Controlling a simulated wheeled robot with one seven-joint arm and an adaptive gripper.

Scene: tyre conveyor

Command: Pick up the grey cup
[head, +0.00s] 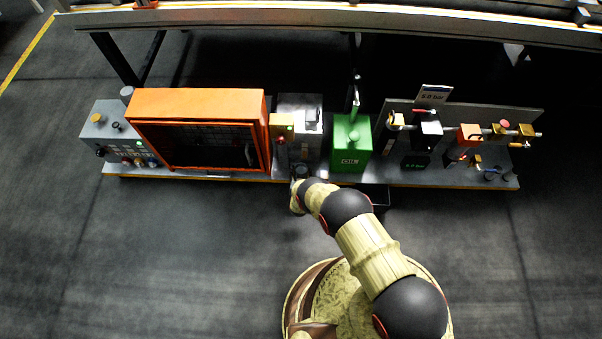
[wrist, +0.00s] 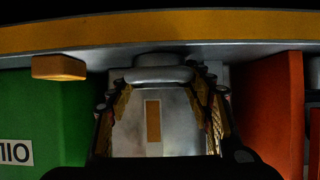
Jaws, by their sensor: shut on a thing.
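The grey cup (head: 300,170) is a small dark grey round shape at the front edge of the bench, in front of the grey metal unit. My gripper (head: 298,184) reaches it from the front and is partly hidden by my wrist. In the wrist view, my gripper's two fingers (wrist: 163,90) stand either side of a rounded grey form, the cup (wrist: 160,75), and are shut on it. Its lower part and exact contact are hard to make out. I cannot tell whether it is clear of the bench.
The green box (head: 351,147) stands close on the right and the orange cabinet (head: 198,97) on the left. The grey unit (head: 300,105) is behind, with a yellow block (head: 282,127) beside it. A valve panel (head: 460,125) is farther right. The floor in front is clear.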

